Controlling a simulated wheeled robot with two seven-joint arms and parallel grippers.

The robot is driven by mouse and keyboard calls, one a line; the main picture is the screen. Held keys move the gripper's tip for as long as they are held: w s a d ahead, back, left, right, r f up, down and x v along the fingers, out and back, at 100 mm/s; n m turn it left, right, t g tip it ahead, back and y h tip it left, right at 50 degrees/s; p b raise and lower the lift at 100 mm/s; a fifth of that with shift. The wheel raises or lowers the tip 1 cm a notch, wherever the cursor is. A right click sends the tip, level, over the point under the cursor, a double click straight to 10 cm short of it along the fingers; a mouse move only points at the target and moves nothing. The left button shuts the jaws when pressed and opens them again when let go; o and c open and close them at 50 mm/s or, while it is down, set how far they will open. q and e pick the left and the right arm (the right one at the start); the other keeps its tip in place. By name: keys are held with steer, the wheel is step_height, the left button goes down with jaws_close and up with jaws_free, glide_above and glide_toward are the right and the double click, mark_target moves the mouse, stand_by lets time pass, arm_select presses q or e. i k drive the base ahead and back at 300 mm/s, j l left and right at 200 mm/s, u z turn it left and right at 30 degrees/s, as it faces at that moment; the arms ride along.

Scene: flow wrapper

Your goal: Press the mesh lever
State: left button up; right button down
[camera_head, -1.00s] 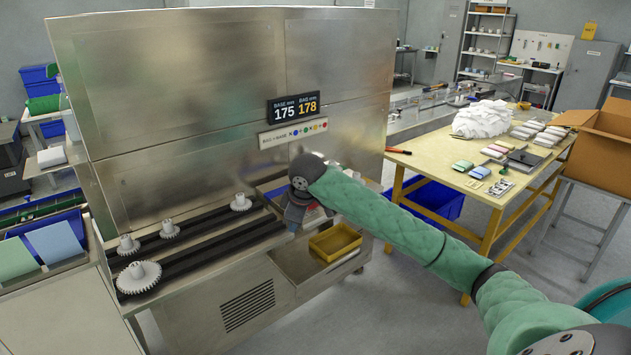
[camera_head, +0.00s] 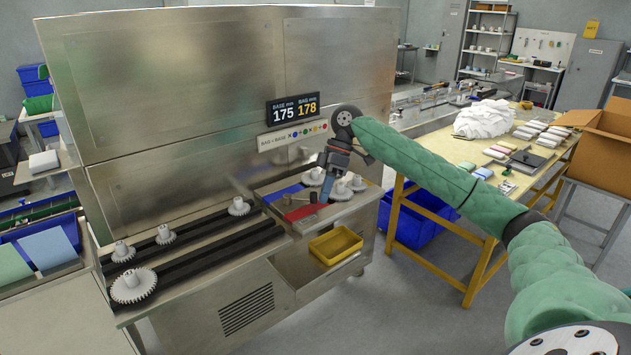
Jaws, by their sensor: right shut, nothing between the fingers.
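My right gripper (camera_head: 324,194) is shut and empty, pointing down over the small work plate (camera_head: 266,187) at the right end of the machine's bench. White gears (camera_head: 341,189) sit on this plate close beside and behind the fingers. A blue strip (camera_head: 284,193) and a red strip (camera_head: 304,212) lie left of the gripper, with a small upright knob (camera_head: 286,200) between them. I cannot tell which part is the mesh lever, or whether the fingertips touch anything. My left gripper is out of view.
Several white gears (camera_head: 133,286) stand along two dark rails (camera_head: 215,253) at left. A display (camera_head: 293,109) reads 175 and 178 above a colour-dot label (camera_head: 293,136). A yellow bin (camera_head: 335,245) sits below the plate. A yellow-legged table (camera_head: 480,222) stands at right.

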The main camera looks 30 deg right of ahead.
mark_target(287, 199)
steer(key=i+l, duration=0.75)
